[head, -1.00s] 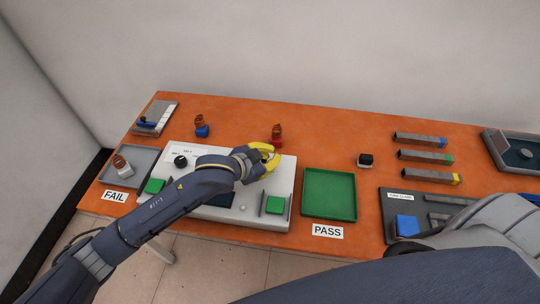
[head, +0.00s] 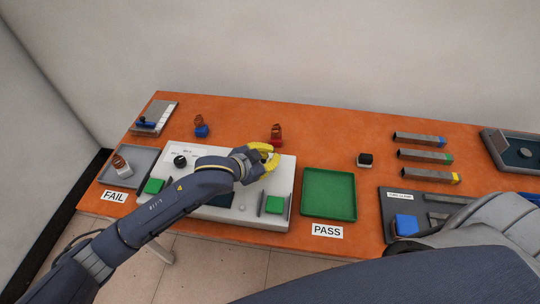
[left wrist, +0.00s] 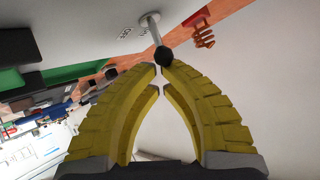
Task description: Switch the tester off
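The tester (head: 222,153) is a white console with a black knob (head: 180,161), a dark screen and green blocks near its front corners. My left gripper (head: 275,154) is over the tester's right part and hides the lever in the head view. Its yellow fingertips (left wrist: 159,70) nearly meet just short of the ball, with nothing seen between them. My right gripper is out of view.
A green PASS tray (head: 329,194) lies right of the tester and a grey FAIL tray (head: 137,160) left of it. A red part with a copper coil (head: 276,136) stands close behind my left gripper. A blue one (head: 201,128) stands further left.

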